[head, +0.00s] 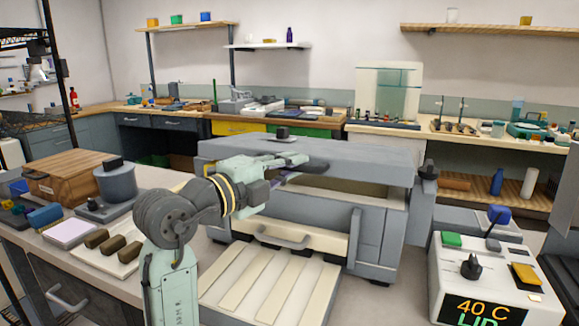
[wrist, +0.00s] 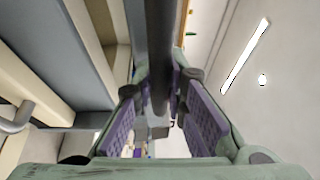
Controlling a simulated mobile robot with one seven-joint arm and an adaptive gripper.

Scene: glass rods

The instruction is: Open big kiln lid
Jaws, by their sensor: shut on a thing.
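The big kiln (head: 378,235) is a grey box with cream panels in the middle of the head view. Its grey lid (head: 360,158) is tilted up a little, with a gap at the front showing a pale inside. My gripper (head: 300,172) is at the lid's front edge. In the wrist view, its purple-padded fingers (wrist: 162,115) are on either side of a dark bar (wrist: 160,45), the lid handle, and shut on it. The exact contact is partly hidden by the fingers in the head view.
A slatted cream panel (head: 268,285) with a handle lies lowered before the kiln. A control box (head: 490,275) reading 40 C stands at right. A bench at left holds a wooden box (head: 72,180) and a grey pot (head: 117,184). Shelves line the back wall.

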